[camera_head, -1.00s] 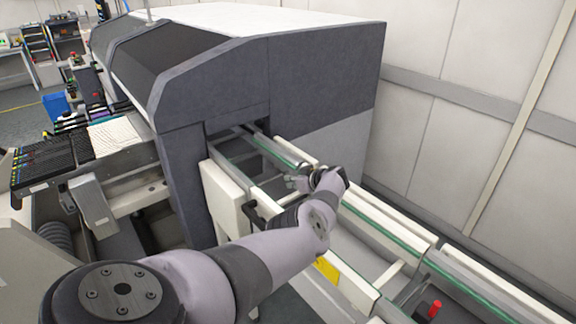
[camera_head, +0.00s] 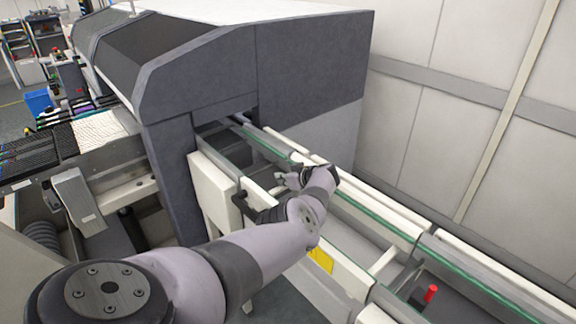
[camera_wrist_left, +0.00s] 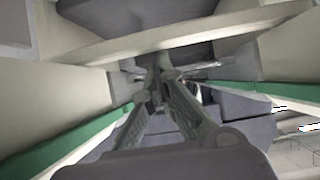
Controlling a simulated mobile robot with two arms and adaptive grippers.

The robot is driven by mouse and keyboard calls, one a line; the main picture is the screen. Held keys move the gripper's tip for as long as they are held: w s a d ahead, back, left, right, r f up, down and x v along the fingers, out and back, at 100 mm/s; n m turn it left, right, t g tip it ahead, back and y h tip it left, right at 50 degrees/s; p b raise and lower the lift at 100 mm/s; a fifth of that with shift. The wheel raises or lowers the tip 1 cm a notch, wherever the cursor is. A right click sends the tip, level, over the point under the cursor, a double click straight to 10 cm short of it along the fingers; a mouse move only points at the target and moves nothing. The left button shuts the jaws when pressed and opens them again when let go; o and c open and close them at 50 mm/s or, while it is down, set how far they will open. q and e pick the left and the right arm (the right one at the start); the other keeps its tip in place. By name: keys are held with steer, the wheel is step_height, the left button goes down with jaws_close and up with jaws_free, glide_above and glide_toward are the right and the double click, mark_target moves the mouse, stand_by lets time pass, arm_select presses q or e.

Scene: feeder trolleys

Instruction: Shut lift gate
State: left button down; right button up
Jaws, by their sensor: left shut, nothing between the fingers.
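The lift gate looks to be the cream conveyor section with green-edged rails (camera_head: 375,212) that runs out of the grey machine; it lies about level here. A black handle (camera_head: 243,203) sits on its near side, and a yellow label (camera_head: 320,260) is on its near rail. My left gripper (camera_head: 284,180) is over this section, between the rails, with my forearm crossing above the near rail. In the left wrist view its fingers (camera_wrist_left: 158,92) come together, empty, with green strips on both sides. Whether the fingers touch the gate cannot be told. My right gripper is out of view.
The grey machine (camera_head: 305,80) stands behind the conveyor. A cream panel (camera_head: 212,190) is at its near corner. A red button (camera_head: 431,292) is at lower right, near a gap between conveyor sections. Feeders (camera_head: 40,155) are at left; a pale wall (camera_head: 440,150) is behind.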

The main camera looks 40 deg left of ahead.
arm_select(q)
steer(key=r+p, duration=0.5)
steer(key=shift+d, duration=0.4)
steer(key=a+r+p+v, duration=0.1)
steer(key=p+v, duration=0.2)
steer(key=v, duration=0.5)
steer(key=shift+d+r, duration=0.25)
steer(key=shift+r, duration=0.15)
